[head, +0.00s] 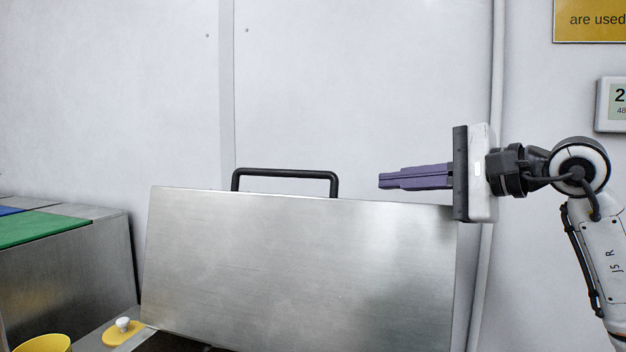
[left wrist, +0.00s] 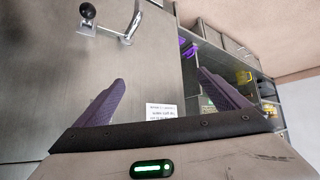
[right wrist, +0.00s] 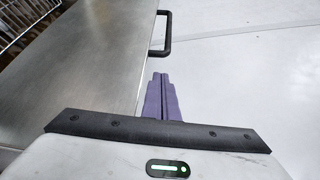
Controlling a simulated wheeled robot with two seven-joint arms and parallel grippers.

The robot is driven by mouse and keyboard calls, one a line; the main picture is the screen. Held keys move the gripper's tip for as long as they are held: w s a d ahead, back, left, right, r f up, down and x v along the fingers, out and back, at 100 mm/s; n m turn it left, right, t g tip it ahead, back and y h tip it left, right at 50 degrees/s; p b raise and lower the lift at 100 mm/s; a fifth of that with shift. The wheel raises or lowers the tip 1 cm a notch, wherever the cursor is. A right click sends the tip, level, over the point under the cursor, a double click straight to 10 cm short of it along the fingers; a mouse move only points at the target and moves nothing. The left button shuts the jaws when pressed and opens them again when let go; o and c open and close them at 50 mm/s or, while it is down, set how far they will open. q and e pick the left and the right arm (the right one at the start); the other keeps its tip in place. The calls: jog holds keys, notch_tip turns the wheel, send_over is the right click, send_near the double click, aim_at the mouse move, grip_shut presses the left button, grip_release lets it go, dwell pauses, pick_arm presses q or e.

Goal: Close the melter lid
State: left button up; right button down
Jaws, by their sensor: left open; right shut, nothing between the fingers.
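The melter lid (head: 300,265) is a large brushed-metal panel standing raised and nearly upright in the head view. A black bar handle (head: 285,172) sits on its top edge. My right gripper (head: 382,181) is shut and empty, to the right of the handle, at about the height of the lid's top edge. In the right wrist view the lid (right wrist: 85,60) lies at left, with its handle (right wrist: 166,35) ahead of the shut fingers (right wrist: 162,78). My left gripper (left wrist: 160,85) is open and empty in the left wrist view, and is not in the head view.
A metal cabinet (head: 75,270) with a green board (head: 35,229) stands at left. A yellow cup (head: 42,343) and a yellow piece with a white knob (head: 123,325) are at lower left. A pale wall and vertical pipe (head: 497,80) stand behind. A black-knobbed lever (left wrist: 88,12) shows in the left wrist view.

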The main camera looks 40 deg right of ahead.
aim_at(377, 212)
jog(key=p+x, duration=0.2)
jog(key=x, duration=0.1)
jog(key=shift+w+a+r, duration=0.15)
jog(key=shift+w+r, duration=0.1)
jog(key=shift+r, duration=0.1)
pick_arm(q)
jog(key=shift+p+v, duration=1.25)
jog(key=shift+v, duration=0.4)
pick_arm(e)
jog(key=shift+f+x, duration=0.15)
jog(key=shift+x, duration=1.3)
jog(key=shift+f+x, duration=0.15)
jog(key=shift+x, duration=1.35)
pick_arm(q)
jog(key=shift+w+a, duration=0.1)
